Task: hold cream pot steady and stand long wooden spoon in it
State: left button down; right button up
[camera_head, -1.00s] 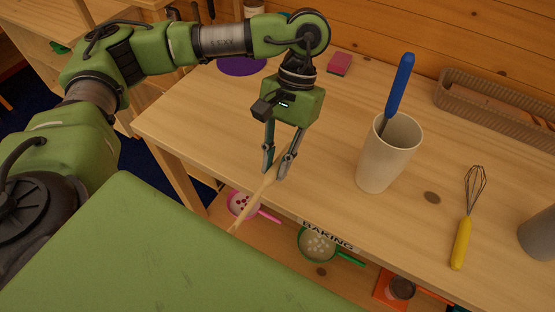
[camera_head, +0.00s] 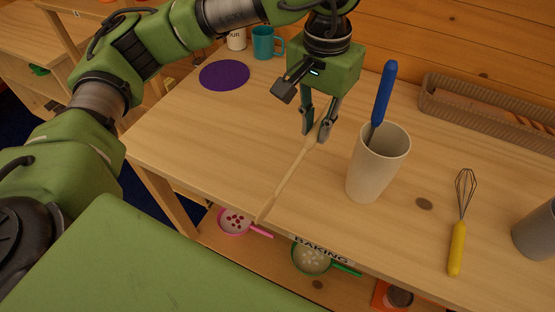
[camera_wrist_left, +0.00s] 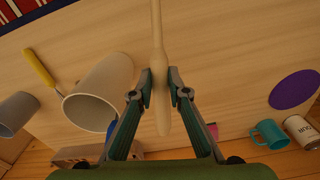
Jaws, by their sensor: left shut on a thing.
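The cream pot (camera_head: 376,170) stands upright on the table with a blue-handled utensil (camera_head: 384,92) leaning in it. The pot also shows in the left wrist view (camera_wrist_left: 98,92), left of the fingers. The long wooden spoon (camera_head: 287,183) slants from my left gripper down toward the table's front edge. My left gripper (camera_head: 317,135) is shut on the spoon near one end, just left of the pot and apart from it. The left wrist view shows the spoon (camera_wrist_left: 157,40) between the fingertips (camera_wrist_left: 159,86). My right gripper is not in view.
A yellow-handled whisk (camera_head: 457,245) and a grey cup (camera_head: 537,232) are to the right. A long brown basket (camera_head: 480,112) lies along the wall. A purple disc (camera_head: 224,75) and a teal mug (camera_head: 267,43) are at the back left. Colanders sit on the shelf below.

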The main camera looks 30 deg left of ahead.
pick_arm(q)
jog(key=w+d+r+m+t+h, duration=0.1)
jog(key=d+r+m+t+h, duration=0.35)
jog(key=r, duration=1.05)
jog(key=w+d+r+m+t+h, duration=0.1)
jog(key=d+r+t+h, duration=0.45)
jog(key=r, duration=0.95)
jog(key=shift+y, duration=0.9)
jog(key=shift+d+f, duration=0.2)
jog(key=shift+f, duration=0.55)
jog(key=shift+d+f, duration=0.2)
jog(key=shift+f, duration=0.6)
jog(key=shift+d+f, duration=0.2)
jog(key=shift+f, duration=0.55)
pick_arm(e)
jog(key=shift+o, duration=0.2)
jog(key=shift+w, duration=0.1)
